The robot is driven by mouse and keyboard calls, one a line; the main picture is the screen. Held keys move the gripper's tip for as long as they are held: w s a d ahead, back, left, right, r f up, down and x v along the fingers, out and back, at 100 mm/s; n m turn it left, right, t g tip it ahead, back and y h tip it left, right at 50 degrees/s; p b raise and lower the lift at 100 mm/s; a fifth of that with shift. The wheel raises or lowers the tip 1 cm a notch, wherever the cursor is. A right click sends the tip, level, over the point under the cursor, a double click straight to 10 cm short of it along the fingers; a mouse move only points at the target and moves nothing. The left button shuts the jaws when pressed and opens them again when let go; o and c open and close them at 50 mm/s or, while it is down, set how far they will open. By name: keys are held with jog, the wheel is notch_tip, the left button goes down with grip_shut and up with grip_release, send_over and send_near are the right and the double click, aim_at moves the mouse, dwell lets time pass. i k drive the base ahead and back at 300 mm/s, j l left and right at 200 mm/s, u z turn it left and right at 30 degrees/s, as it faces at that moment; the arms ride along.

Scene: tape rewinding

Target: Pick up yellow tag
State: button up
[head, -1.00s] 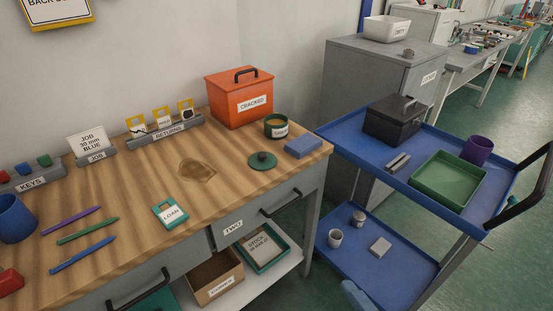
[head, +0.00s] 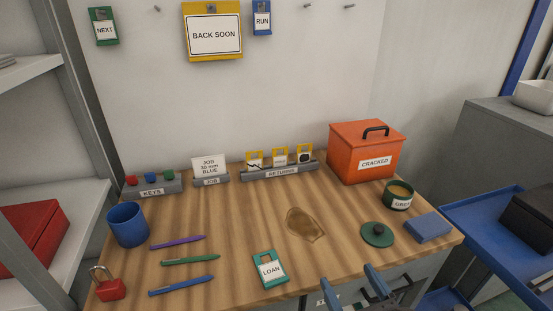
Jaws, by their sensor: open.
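Several yellow tags stand in the grey RETURNS rack (head: 300,171) at the back of the bench: a left tag (head: 254,153) with a black crack-like mark, a middle tag (head: 280,150) with small lettering, and a right tag (head: 305,148) with a black blob. A larger yellow BACK SOON sign (head: 212,57) hangs on the wall above. My gripper (head: 348,274) shows at the bottom edge, its two blue fingers apart with nothing seen between them. It is at the bench's front, well away from the rack.
A teal LOAN tag (head: 270,282) lies left of my gripper. An orange CRACKED box (head: 349,157) stands right of the rack, a JOB card (head: 209,165) left of it. Pens and a blue cup (head: 125,234) are left.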

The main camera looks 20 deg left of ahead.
aim_at(280, 161)
jog(key=i+j, duration=0.95)
